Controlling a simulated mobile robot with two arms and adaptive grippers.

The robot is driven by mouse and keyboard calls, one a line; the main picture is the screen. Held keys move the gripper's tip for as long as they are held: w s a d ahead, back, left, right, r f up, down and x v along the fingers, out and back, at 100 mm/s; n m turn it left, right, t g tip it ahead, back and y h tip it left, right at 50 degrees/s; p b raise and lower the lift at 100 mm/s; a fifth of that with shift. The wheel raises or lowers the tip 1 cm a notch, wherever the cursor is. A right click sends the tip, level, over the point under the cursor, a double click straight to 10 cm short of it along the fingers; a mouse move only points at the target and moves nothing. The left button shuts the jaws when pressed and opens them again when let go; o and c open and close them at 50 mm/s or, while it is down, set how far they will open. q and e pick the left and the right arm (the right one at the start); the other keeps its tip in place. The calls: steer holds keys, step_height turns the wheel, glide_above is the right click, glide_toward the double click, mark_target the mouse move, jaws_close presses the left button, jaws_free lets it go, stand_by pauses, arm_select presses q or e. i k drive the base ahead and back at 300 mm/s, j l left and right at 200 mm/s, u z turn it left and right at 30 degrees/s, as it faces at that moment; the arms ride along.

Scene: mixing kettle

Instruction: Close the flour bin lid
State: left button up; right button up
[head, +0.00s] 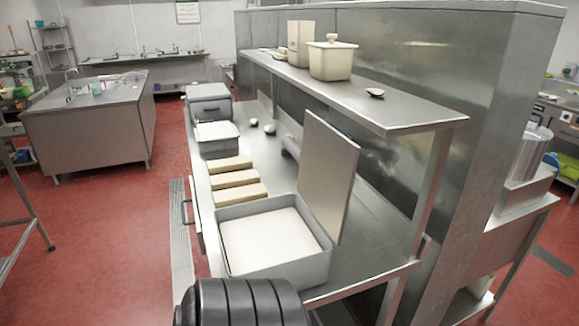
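The flour bin (279,267) is a grey rectangular box on the steel counter, filled to near its rim with white flour (268,241). Its grey lid (328,175) stands open, upright and tilted slightly back, along the bin's right side. A dark ribbed cylindrical part at the bottom centre, which looks like part of my own arm, covers the counter in front of the bin. Neither gripper's fingers show in the head view.
Several tan blocks (238,187) lie behind the bin, with smaller grey containers (208,101) further back. A steel shelf (400,112) overhangs the counter on the right, bearing a lidded cream pot (331,62). Red floor (110,235) is free on the left.

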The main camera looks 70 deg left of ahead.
mark_target(329, 154)
steer(key=i+u, duration=0.25)
steer(key=u, duration=0.25)
steer(key=i+u, duration=0.2)
steer(key=u, duration=0.25)
steer(key=i+l+u, duration=0.15)
steer(key=u, duration=0.35)
steer(key=i+l+u, duration=0.25)
steer(key=u, duration=0.25)
steer(key=i+l+u, duration=0.15)
steer(key=u, duration=0.3)
steer(key=i+l+u, duration=0.2)
steer(key=u, duration=0.25)
steer(key=i+l+u, duration=0.15)
steer(key=l+u, duration=0.25)
steer(key=i+l+u, duration=0.1)
steer(key=l+u, duration=0.15)
steer(key=u, duration=0.2)
